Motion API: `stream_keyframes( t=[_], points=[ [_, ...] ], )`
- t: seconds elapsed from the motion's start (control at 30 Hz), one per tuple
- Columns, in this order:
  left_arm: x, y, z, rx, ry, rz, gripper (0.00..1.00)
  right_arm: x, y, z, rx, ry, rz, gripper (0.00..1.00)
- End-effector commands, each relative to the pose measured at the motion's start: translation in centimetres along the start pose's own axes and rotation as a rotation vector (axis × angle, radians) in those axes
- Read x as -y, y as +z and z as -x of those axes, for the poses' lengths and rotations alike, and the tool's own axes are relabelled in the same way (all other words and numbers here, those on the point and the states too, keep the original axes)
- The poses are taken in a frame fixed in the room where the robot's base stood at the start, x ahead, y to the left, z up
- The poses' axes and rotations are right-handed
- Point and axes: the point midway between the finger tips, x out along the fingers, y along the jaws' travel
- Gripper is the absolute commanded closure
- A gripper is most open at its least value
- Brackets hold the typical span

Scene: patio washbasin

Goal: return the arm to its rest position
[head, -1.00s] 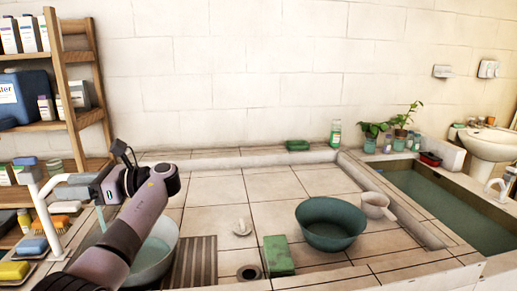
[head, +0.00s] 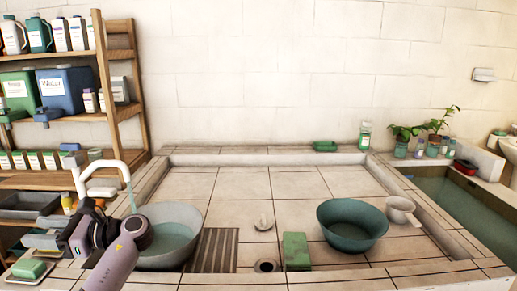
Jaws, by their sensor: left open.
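My left arm rises from the bottom left of the head view. Its left gripper (head: 84,222) is open, in front of the lower part of the white tap (head: 100,166) and left of the grey basin. Nothing shows between its fingers, though the fingertips are small and partly hidden. The tap's spout hangs over the grey basin (head: 187,214), with a thin stream of water (head: 130,194) below it. The basin holds greenish water. My right gripper is out of view.
A wooden shelf (head: 130,125) with bottles is at left, a water trough (head: 455,212) at right. Mid-counter tiles are mostly clear.

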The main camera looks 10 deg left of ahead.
Motion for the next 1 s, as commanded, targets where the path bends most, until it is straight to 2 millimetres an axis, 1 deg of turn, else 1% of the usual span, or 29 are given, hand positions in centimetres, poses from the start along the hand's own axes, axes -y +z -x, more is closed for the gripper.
stream_keyframes(
  t=[0.03, 0.1, 0.17, 0.27, 0.37, 0.4, 0.47, 0.5, 0.57, 0.6, 0.67, 0.7, 0.8, 0.9, 1.0],
  points=[
    [-1.1, -0.1, -1.1, 0.019, 0.002, 0.012, 0.56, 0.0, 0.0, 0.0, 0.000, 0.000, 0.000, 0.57],
    [1.6, -1.2, -0.5, -0.059, -0.113, 0.098, 0.56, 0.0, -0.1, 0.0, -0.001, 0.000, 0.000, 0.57],
    [3.3, -2.2, -0.1, -0.125, -0.198, 0.174, 0.56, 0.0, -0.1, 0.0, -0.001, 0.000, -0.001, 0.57],
    [6.2, -4.0, 1.1, -0.263, -0.333, 0.317, 0.56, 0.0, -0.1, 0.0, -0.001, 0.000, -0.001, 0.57],
    [9.1, -5.8, 3.1, -0.449, -0.456, 0.491, 0.56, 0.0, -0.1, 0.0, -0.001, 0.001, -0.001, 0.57],
    [10.3, -6.5, 4.2, -0.540, -0.499, 0.572, 0.56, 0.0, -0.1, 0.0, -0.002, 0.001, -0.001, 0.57],
    [12.0, -7.4, 6.1, -0.693, -0.553, 0.700, 0.56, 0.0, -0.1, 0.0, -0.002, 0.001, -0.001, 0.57],
    [13.0, -7.9, 7.6, -0.804, -0.581, 0.789, 0.56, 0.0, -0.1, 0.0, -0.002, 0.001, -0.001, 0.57],
    [14.3, -8.3, 9.9, -0.982, -0.604, 0.926, 0.56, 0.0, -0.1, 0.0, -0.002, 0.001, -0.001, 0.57],
    [15.1, -8.4, 11.5, -1.106, -0.608, 1.017, 0.56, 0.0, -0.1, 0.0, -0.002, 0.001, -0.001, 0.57],
    [16.0, -8.2, 13.9, -1.294, -0.596, 1.150, 0.56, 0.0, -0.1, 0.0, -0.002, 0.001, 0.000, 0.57],
    [16.5, -8.0, 15.3, -1.417, -0.575, 1.234, 0.56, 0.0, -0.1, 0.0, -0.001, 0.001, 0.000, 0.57],
    [17.2, -6.8, 18.5, -1.707, -0.494, 1.420, 0.56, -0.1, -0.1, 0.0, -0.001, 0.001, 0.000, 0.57],
    [17.6, -5.2, 20.9, -1.970, -0.379, 1.572, 0.56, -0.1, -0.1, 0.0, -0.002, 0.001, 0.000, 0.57],
    [17.6, -3.3, 22.7, -2.214, -0.234, 1.700, 0.56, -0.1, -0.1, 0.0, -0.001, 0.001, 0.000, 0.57]
  ],
)
